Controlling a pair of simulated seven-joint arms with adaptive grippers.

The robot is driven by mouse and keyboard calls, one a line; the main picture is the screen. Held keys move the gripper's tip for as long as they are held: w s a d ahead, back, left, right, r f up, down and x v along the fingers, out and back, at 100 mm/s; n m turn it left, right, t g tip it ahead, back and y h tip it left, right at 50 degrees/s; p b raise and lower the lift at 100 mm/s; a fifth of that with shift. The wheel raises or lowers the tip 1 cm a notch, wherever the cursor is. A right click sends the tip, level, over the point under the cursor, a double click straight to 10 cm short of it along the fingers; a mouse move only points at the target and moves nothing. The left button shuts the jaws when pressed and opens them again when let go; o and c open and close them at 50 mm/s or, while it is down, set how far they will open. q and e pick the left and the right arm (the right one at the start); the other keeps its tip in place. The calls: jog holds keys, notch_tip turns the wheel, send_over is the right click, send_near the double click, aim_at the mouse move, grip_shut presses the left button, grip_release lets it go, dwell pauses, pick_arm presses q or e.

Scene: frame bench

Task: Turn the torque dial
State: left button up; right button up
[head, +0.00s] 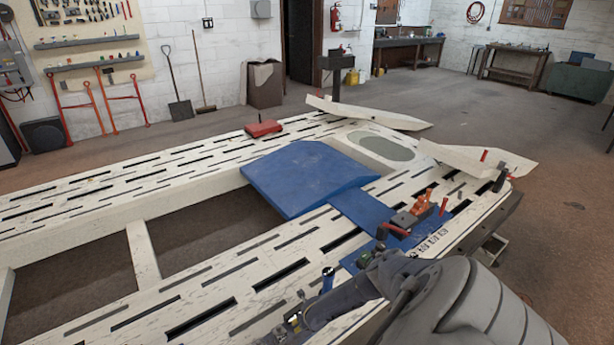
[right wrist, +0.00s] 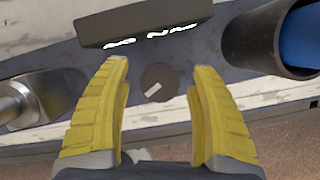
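The torque dial (right wrist: 158,84) is a dark round knob with a short white mark, set in a grey panel in the right wrist view. The mark slants up to the right. My right gripper (right wrist: 161,72) is open, with one yellow finger on each side of the dial and a gap to it on both sides. In the head view my right gripper (head: 294,322) is low at the bench's near edge, and the dial cannot be made out there. My left gripper is not in view.
In the right wrist view, a dark block (right wrist: 145,20) with lit white displays is above the dial. A dark tube holding a blue handle (right wrist: 302,38) is at right, and a metal fitting (right wrist: 35,100) is at left. A blue handle (head: 327,279) stands close to my gripper in the head view.

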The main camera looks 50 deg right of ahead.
jog(key=c, duration=1.2)
jog(key=m+g, duration=0.1)
jog(key=m, duration=0.2)
jog(key=m+g+h, duration=0.1)
jog(key=m, duration=0.2)
jog(key=shift+m+h, duration=0.3)
jog(key=m, duration=0.2)
jog(key=m+g, duration=0.1)
jog(key=m, duration=0.1)
jog(key=shift+g+h, duration=0.3)
jog(key=shift+m+g, duration=0.6)
jog(key=shift+m, duration=1.1)
jog(key=shift+c, duration=0.2)
